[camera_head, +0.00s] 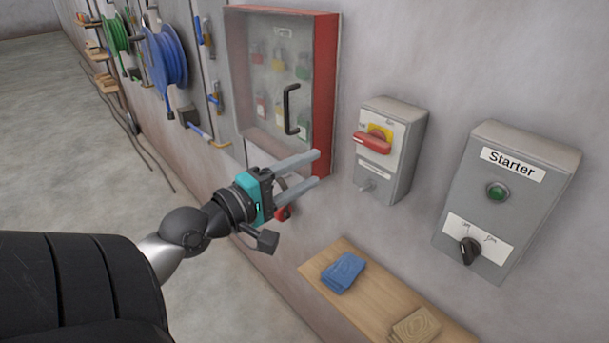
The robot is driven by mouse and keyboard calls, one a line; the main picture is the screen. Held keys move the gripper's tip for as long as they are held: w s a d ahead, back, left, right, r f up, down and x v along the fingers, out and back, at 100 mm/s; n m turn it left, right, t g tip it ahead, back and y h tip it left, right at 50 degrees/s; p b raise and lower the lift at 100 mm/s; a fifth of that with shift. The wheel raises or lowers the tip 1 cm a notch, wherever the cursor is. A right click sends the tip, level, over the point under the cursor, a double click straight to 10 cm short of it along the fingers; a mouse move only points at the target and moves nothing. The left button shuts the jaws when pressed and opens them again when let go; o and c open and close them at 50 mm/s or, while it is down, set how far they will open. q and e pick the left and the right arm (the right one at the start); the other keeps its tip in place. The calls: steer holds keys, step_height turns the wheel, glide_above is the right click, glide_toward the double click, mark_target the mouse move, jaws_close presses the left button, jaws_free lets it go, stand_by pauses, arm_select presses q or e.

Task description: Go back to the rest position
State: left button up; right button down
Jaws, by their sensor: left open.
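My left gripper (316,169) is open, with its two grey fingers apart and nothing between them. It is in front of the wall, below the red-framed cabinet and left of the grey switch box. A small red object (284,213) shows partly behind the gripper; the gripper hides the rest of it. My right gripper is not in view.
The red cabinet (325,85) with a clear door holds several padlocks. A switch box (405,155) with a red handle and a Starter box (535,195) hang to the right. A wooden shelf (375,307) below bears a blue cloth (343,272). Hose reels hang at the left. The floor (60,150) is clear.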

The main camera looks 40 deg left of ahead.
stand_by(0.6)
arm_select(q)
steer(key=a+f+m+g+y+b, duration=0.1)
steer(key=a+f+g+y+b, duration=0.15)
steer(key=f, duration=0.95)
steer(key=a+f+g+y+b, duration=0.1)
steer(key=a+f+g+b, duration=0.15)
steer(key=f, duration=0.95)
steer(key=s+d+f+m+g+b, duration=0.1)
steer(key=s+f+m+g+b, duration=0.2)
steer(key=f, duration=0.9)
steer(key=s+d+f+m+b, duration=0.15)
steer(key=s+f, duration=0.25)
steer(key=f, duration=0.8)
steer(key=s+d+f+m+g+b, duration=0.3)
steer(key=s+d+f, duration=0.3)
steer(key=f, duration=0.5)
steer(key=s+d+f+m+g+h+b, duration=0.1)
steer(key=s+d+f+m+g+b, duration=0.2)
steer(key=s+d+f+m, duration=0.3)
steer(key=s+d+f+m+g+h+b, duration=0.1)
steer(key=s+d+f+m+g+b, duration=0.2)
steer(key=s+f, duration=1)
step_height(320, 180, down, 3)
steer(key=d+m+b, duration=0.2)
steer(key=shift+s+d+r, duration=0.15)
steer(key=shift+d, duration=0.25)
